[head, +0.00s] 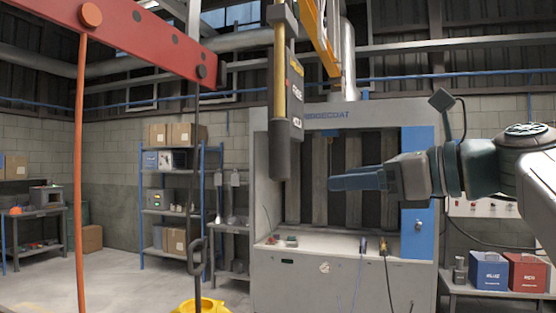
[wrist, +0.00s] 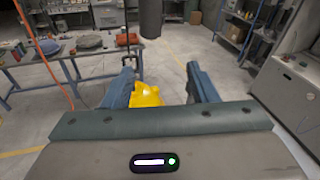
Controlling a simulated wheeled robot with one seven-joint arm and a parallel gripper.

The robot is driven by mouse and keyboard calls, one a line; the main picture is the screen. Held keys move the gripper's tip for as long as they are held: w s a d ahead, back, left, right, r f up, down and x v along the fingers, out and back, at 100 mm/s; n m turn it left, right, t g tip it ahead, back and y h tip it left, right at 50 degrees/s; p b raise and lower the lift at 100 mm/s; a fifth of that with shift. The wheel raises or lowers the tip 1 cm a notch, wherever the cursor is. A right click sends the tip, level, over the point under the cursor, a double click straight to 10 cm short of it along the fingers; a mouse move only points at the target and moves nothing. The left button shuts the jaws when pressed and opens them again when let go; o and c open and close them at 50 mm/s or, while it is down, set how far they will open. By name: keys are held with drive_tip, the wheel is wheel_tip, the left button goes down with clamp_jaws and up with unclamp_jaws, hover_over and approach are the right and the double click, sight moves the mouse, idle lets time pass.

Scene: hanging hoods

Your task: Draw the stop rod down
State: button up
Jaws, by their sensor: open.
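A thin dark rod (head: 194,150) hangs upright from the right end of a red beam (head: 130,40) and has a loop (head: 196,257) low on it. I take it for the stop rod, though no label confirms this. In the wrist view, its loop (wrist: 128,62) shows near the left fingertip; I cannot tell the depth between them. My gripper (head: 332,183) points left, to the right of the rod and higher than the loop in the head view. In the wrist view, my gripper (wrist: 160,72) has its fingers wide apart, with nothing held.
A dark hanging cylinder (head: 286,150) is between rod and gripper in the head view. An orange line (head: 80,170) hangs at left. A yellow object (head: 203,306) is low beneath the rod. A spray booth (head: 265,210) stands behind. Floor (head: 120,275) at left is open.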

drive_tip(key=y, duration=0.1)
approach(288, 147)
drive_tip(key=d, duration=0.2)
drive_tip(key=m, duration=0.1)
drive_tip(key=shift+y, duration=0.3)
drive_tip(key=p+x, duration=0.1)
drive_tip(key=x, duration=0.3)
drive_tip(key=p+x, duration=0.1)
drive_tip(key=x, duration=0.8)
drive_tip(key=shift+s+a+f+p, duration=0.15)
drive_tip(key=shift+s+a+p, duration=0.2)
drive_tip(key=shift+p, duration=0.05)
clamp_jaws()
wheel_tip(288, 147, down, 6)
drive_tip(key=b, duration=0.3)
drive_tip(key=shift+b, duration=0.4)
drive_tip(key=shift+f, duration=0.25)
